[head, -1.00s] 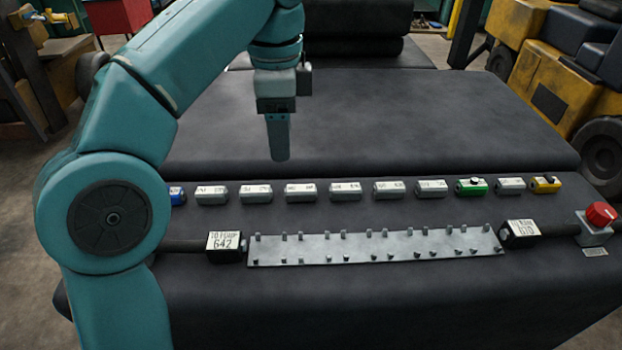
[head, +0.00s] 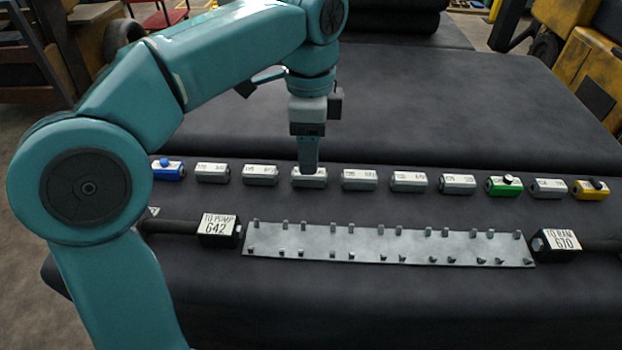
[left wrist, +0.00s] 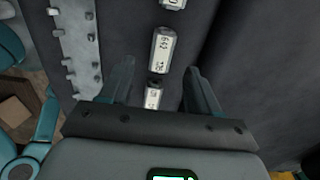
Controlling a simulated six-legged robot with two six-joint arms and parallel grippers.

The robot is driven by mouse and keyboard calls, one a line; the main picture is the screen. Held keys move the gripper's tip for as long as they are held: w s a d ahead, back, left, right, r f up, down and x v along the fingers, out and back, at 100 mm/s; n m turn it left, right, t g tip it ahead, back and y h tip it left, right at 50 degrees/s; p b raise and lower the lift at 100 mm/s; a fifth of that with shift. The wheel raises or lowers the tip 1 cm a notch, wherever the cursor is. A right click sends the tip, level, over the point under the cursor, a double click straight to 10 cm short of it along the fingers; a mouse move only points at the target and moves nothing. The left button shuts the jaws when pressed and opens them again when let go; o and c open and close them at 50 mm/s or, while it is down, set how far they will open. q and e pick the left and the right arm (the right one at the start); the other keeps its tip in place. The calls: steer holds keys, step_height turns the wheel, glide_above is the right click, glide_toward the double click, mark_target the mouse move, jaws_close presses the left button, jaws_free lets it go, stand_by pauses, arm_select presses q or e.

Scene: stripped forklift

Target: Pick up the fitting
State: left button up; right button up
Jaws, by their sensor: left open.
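A row of hexagonal fittings lies on the black surface. One grey fitting with a white label (head: 309,178), fourth from the left in the head view, is right under my left gripper (head: 310,168). My left gripper is open and points down, its fingertips covering part of that fitting's top edge. In the left wrist view the two fingers (left wrist: 160,72) stand apart; a fitting marked 642 (left wrist: 162,50) shows at their tips and another fitting (left wrist: 153,94) shows lower between them. I cannot tell whether the fingers touch it. My right gripper is not in view.
A metal rack with pegs (head: 385,245) lies in front of the row, between blocks marked TO PUMP 642 (head: 217,228) and TO RAM 610 (head: 556,243). Blue (head: 168,171), green (head: 503,186) and yellow (head: 590,190) fittings share the row. The black surface behind is clear.

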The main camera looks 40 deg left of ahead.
mark_target(309, 177)
arm_select(q)
steer(key=shift+s+d+f, duration=0.25)
steer(key=shift+s+f, duration=0.15)
steer(key=shift+s, duration=0.1)
steer(key=f, duration=0.1)
steer(key=w+f, duration=0.1)
steer(key=f, duration=0.2)
steer(key=shift+w+a+f, duration=0.2)
steer(key=shift+w+a, duration=0.05)
steer(key=shift+a, duration=0.1)
steer(key=shift+f, duration=0.35)
steer(key=shift+s+d+r, duration=0.1)
steer(key=shift+s+d, duration=0.05)
steer(key=shift+s, duration=0.2)
steer(key=shift+w, duration=0.25)
steer(key=c, duration=1)
steer(key=shift+s, duration=0.15)
jaws_close()
